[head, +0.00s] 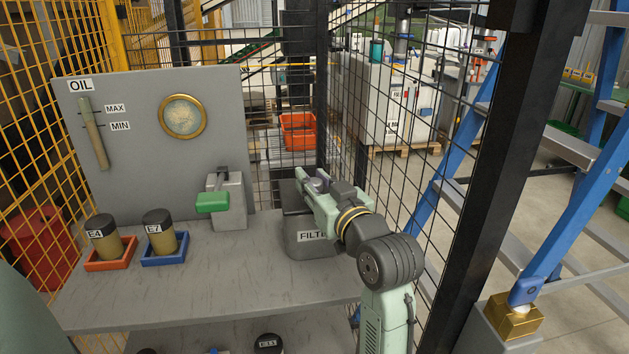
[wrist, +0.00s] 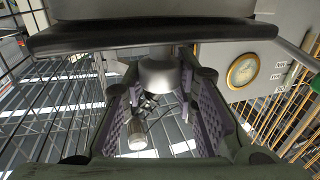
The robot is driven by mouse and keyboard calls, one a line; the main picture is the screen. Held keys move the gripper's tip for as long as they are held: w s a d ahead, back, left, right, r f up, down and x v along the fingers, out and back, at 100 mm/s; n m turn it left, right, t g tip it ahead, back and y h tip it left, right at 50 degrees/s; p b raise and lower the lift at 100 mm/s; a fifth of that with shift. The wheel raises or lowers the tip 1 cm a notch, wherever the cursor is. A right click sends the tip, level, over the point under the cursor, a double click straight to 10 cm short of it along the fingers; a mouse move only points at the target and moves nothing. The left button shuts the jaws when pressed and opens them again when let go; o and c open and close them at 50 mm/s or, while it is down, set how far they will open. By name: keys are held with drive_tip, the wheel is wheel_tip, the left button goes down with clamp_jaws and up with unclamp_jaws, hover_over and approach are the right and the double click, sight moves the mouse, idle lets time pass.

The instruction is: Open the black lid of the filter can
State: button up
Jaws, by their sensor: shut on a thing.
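The grey filter can (head: 308,243), its label partly covered by my arm, stands at the right end of the grey bench. A dark panel, which looks like its lid (head: 292,193), stands up from the can behind my gripper. My gripper (head: 316,184) is at this lid, above the can. In the wrist view a dark slab (wrist: 150,36), likely the lid, crosses the top. A grey rounded knob (wrist: 160,76) below it sits between the purple-padded fingers of my gripper (wrist: 165,100), which is shut on it. The can's mouth is mostly hidden by my arm.
A grey block with a green-handled lever (head: 213,202) stands left of the can. Filters E4 (head: 103,238) and E7 (head: 160,232) sit in red and blue trays at the left. Wire mesh (head: 345,120) and a black post (head: 490,190) close in the right side.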

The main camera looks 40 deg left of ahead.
clamp_jaws()
idle(0.4)
